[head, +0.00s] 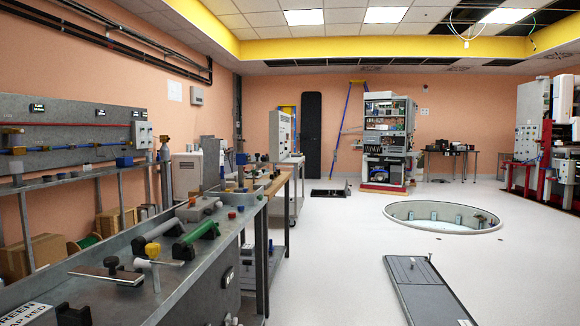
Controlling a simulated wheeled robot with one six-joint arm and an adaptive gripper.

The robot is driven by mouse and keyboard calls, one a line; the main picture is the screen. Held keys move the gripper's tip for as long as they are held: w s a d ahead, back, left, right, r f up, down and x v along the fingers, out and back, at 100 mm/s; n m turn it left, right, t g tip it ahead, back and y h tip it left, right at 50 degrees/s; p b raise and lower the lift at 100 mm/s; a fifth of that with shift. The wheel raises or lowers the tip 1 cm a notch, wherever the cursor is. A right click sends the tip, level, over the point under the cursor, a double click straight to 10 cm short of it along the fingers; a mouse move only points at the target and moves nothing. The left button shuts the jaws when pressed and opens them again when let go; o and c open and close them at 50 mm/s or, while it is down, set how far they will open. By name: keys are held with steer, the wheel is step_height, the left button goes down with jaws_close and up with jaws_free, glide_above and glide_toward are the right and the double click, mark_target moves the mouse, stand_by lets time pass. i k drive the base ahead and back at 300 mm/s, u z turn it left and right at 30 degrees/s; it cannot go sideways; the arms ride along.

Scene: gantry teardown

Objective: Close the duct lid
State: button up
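A long grey flat panel (428,295) lies on the floor at the lower right. It may be the duct lid, but I cannot tell for sure. It has a small upright knob or pin near its far end, and its near end is cut off by the frame. A second low dark panel or open hatch (331,190) is on the floor further back, near the bench end. It is too small to tell whether it is open. My gripper is not in view.
A metal workbench (212,262) with tools and clamps fills the left foreground. A round open pit (443,216) is sunk in the floor at right. A tall equipment rack (388,140) stands at the back. White floor between bench and grey panel is clear.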

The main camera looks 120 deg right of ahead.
mark_target(211, 147)
steer(key=z, duration=1.7)
steer(key=i, duration=2.8)
steer(key=z, duration=2.6)
steer(key=i, duration=1.05)
steer(key=u, duration=0.4)
steer(key=i, duration=1.15)
steer(key=z, duration=0.5)
